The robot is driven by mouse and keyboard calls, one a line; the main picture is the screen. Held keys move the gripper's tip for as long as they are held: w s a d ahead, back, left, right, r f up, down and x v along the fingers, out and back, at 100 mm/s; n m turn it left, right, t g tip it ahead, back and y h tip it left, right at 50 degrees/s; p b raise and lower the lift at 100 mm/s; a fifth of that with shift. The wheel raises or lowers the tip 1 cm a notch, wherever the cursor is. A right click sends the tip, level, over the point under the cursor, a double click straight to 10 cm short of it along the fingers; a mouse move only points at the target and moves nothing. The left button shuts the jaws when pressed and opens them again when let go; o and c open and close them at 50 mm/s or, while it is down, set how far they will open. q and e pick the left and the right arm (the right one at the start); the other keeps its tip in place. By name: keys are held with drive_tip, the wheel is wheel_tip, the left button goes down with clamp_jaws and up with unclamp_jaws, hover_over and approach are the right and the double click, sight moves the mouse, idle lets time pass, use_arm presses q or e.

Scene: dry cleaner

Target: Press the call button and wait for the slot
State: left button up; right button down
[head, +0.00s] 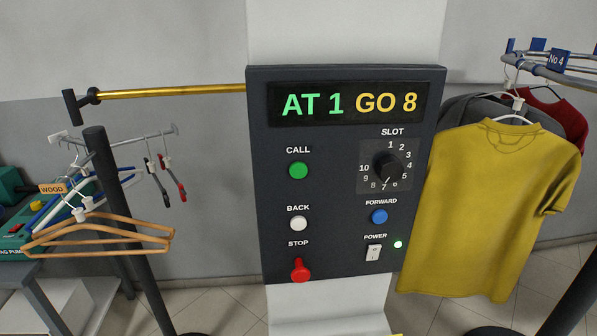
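The green call button (298,170) is on the left of the dark control panel (340,225), under the label CALL. The display (348,103) at the panel's top reads AT 1 in green and GO 8 in yellow. The black slot knob (387,168) sits on the right inside a ring of numbers 1 to 10. Its pointer is toward the lower numbers, but I cannot tell exactly which. Neither of my grippers is in view, and nothing touches the panel.
The panel also has a white back button (298,223), blue forward button (379,216), red stop button (300,270), and power switch (374,252) beside a lit green lamp (398,244). A yellow shirt (490,210) hangs close right; wooden hangers (100,237) hang left.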

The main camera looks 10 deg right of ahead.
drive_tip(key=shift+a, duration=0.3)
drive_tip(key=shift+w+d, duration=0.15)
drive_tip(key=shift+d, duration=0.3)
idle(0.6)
